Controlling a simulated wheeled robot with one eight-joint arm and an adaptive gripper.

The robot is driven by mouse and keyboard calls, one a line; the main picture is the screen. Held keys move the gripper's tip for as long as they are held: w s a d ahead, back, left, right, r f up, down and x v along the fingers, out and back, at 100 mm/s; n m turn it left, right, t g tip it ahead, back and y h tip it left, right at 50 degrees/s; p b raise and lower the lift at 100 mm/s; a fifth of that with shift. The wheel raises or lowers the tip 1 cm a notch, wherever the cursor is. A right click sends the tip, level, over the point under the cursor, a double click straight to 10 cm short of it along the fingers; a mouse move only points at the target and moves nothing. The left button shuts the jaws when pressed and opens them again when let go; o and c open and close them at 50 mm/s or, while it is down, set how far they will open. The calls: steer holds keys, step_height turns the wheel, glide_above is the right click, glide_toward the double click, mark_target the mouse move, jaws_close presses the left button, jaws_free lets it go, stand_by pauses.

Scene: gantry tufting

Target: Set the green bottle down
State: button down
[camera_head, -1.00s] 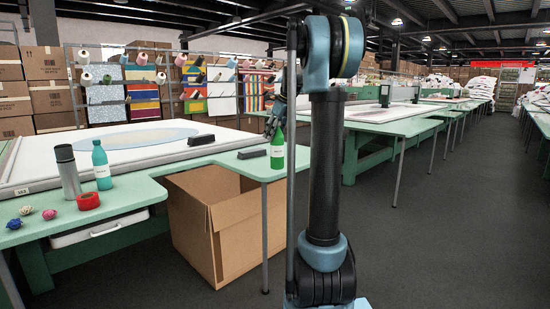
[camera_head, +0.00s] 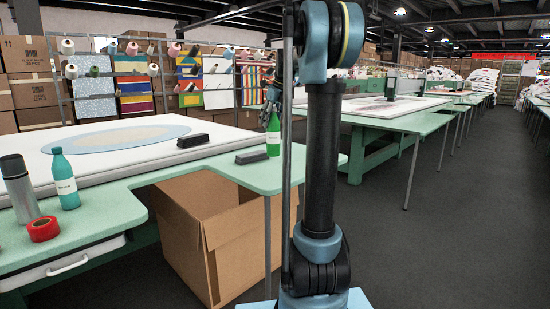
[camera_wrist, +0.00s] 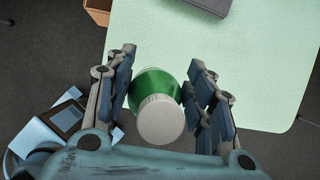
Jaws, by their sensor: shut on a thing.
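The green bottle (camera_head: 273,136) with a white label is upright at the right end of the green table (camera_head: 262,175), beside a black block (camera_head: 250,157). In the wrist view the green bottle (camera_wrist: 155,83) shows from above, its pale cap (camera_wrist: 160,119) nearest the camera. My gripper (camera_wrist: 164,82) has its fingers on both sides of the bottle and is shut on it. In the head view my gripper (camera_head: 272,103) is partly hidden behind my arm. I cannot tell whether the bottle's base touches the tabletop.
A teal bottle (camera_head: 65,179), a grey flask (camera_head: 19,188) and a red tape roll (camera_head: 43,229) stand at the left. A second black block (camera_head: 193,141) lies on the frame. An open cardboard box (camera_head: 205,235) is under the table. Bare tabletop surrounds the near block.

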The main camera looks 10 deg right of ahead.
mark_target(270, 140)
steer(key=f, duration=0.4)
steer(key=shift+w+f, duration=0.2)
steer(key=shift+f, duration=0.15)
steer(key=shift+s+f, duration=0.1)
steer(key=shift+f, duration=2.45)
steer(key=c, duration=0.7)
jaws_free()
